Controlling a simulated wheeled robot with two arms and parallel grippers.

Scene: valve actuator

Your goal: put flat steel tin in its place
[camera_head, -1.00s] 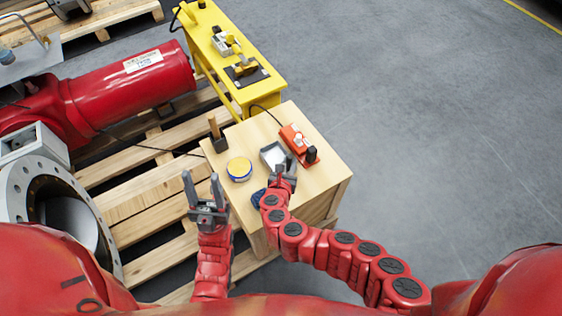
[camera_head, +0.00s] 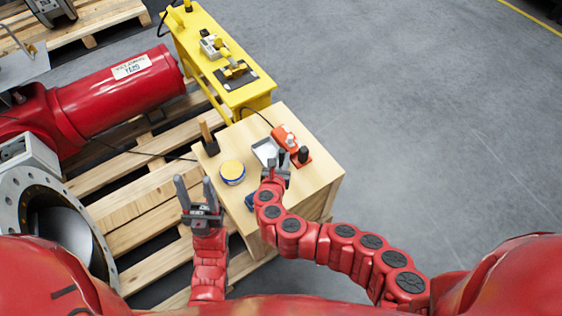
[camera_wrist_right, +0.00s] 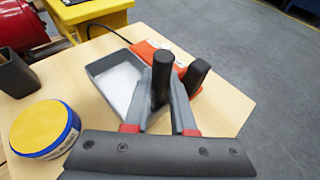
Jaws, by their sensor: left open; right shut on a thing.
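A low round tin (camera_head: 232,172) with a yellow top and blue side stands on the wooden table, left of my right gripper; it also shows in the right wrist view (camera_wrist_right: 45,128). A shallow grey rectangular tin (camera_head: 265,153) with a pale inside lies behind that gripper, also in the wrist view (camera_wrist_right: 118,85). I cannot tell which is the flat steel tin. My right gripper (camera_head: 277,162) is shut on a black cylinder (camera_wrist_right: 162,82), upright between its fingers in the wrist view. My left gripper (camera_head: 195,190) is open and empty, left of the table.
An orange device (camera_head: 283,140) with black upright parts stands at the table's right back. A dark holder with a wooden handle (camera_head: 208,138) is at the left edge. A blue thing (camera_head: 250,201) is partly hidden by my right arm. A yellow bench (camera_head: 205,60) stands beyond.

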